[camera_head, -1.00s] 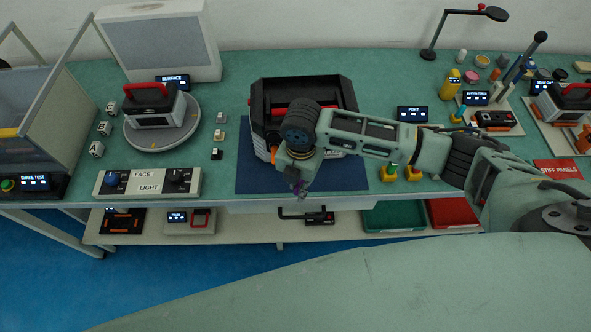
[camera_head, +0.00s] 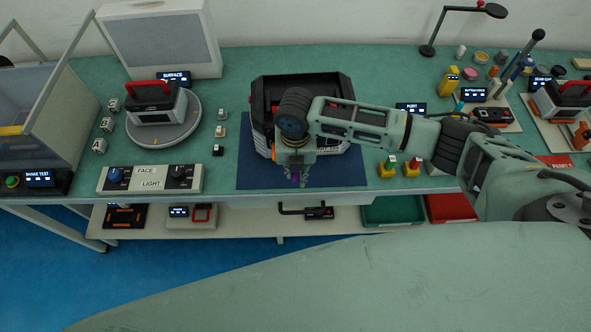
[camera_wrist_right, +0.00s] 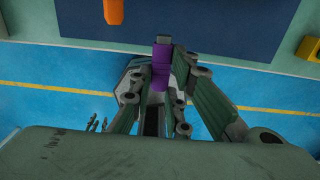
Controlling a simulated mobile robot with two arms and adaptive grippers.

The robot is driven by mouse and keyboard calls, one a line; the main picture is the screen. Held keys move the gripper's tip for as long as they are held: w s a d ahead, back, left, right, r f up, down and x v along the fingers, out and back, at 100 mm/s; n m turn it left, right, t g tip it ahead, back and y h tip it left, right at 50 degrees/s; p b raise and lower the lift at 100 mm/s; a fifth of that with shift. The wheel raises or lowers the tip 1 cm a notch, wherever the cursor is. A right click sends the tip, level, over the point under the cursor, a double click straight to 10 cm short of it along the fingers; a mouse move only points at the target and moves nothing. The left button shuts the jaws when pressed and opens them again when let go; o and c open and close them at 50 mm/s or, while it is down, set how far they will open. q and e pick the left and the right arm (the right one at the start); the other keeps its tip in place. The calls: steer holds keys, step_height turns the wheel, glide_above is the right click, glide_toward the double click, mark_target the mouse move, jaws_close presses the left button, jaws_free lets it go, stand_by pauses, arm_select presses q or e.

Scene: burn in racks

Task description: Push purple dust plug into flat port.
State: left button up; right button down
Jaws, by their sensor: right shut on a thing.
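The purple dust plug (camera_wrist_right: 162,66) is between the fingertips of my right gripper (camera_wrist_right: 167,58) in the right wrist view. My right gripper (camera_head: 296,176) shows small in the head view, pointing down over the front part of the dark blue mat (camera_head: 262,180). It is shut on the plug, in front of the black case (camera_head: 343,95) with red parts. The plug appears apart from the case. My arm covers much of the case's front, and I cannot make out the flat port. My left gripper is not in view.
Red and green buttons on yellow bases (camera_head: 411,168) stand right of the mat. A face and light control panel (camera_head: 150,179) and a round turntable (camera_head: 190,138) are on the left. A lower shelf (camera_head: 250,222) runs under the green bench (camera_head: 225,185).

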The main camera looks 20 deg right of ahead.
steer(key=w+b, duration=0.1)
steer(key=w, duration=0.1)
steer(key=w+d+b, duration=0.1)
steer(key=w, duration=0.2)
steer(key=shift+d, duration=0.1)
stand_by(0.3)
steer(key=shift+p, duration=0.75)
stand_by(1.4)
steer(key=shift+w+d+b, duration=0.2)
steer(key=shift+w+b, duration=0.35)
steer(key=shift+w, duration=0.25)
steer(key=shift+w+d+r, duration=0.1)
steer(key=shift+w, duration=0.25)
steer(key=c, duration=1.6)
jaws_free()
